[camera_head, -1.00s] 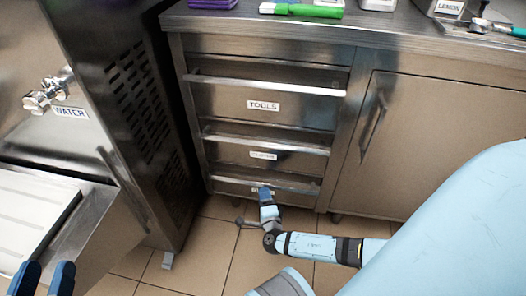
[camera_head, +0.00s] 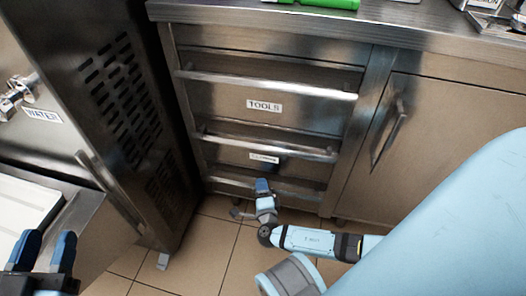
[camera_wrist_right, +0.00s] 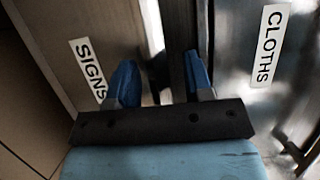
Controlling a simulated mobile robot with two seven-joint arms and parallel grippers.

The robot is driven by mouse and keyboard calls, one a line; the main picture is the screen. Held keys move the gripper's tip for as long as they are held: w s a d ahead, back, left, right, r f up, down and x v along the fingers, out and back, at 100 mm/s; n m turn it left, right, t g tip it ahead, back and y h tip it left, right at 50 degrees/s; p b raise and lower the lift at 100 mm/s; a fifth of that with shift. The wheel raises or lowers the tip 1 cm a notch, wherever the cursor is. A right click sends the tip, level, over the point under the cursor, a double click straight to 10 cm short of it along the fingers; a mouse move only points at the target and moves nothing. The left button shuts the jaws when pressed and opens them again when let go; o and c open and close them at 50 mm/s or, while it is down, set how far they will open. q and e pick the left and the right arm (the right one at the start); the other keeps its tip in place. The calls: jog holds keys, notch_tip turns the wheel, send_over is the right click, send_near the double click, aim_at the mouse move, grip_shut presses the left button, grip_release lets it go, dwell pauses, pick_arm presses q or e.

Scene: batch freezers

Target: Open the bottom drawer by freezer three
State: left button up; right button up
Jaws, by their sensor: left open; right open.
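The drawer unit has a top drawer labelled TOOLS (camera_head: 215,98), a middle drawer labelled CLOTHS (camera_wrist_right: 268,48) and a bottom drawer labelled SIGNS (camera_wrist_right: 92,68). The bottom drawer's bar handle (camera_head: 303,189) crosses behind my right gripper (camera_head: 262,184). In the right wrist view the fingers of my right gripper (camera_wrist_right: 160,82) are open, with a bright bar running into the space between them. I cannot tell whether they touch it. The bottom drawer looks shut, but its front is largely hidden. My left gripper (camera_head: 45,250) is open and empty at the lower left.
A dark vented freezer side (camera_head: 125,100) stands close on the left, with a tap labelled WATER (camera_head: 42,115). A cupboard door (camera_head: 430,140) is on the right. The countertop (camera_head: 400,22) holds a green item (camera_head: 325,3). Tiled floor (camera_head: 210,255) is free in front.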

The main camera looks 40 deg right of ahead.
jog(key=shift+w, duration=0.1)
jog(key=shift+c, duration=0.5)
grip_shut()
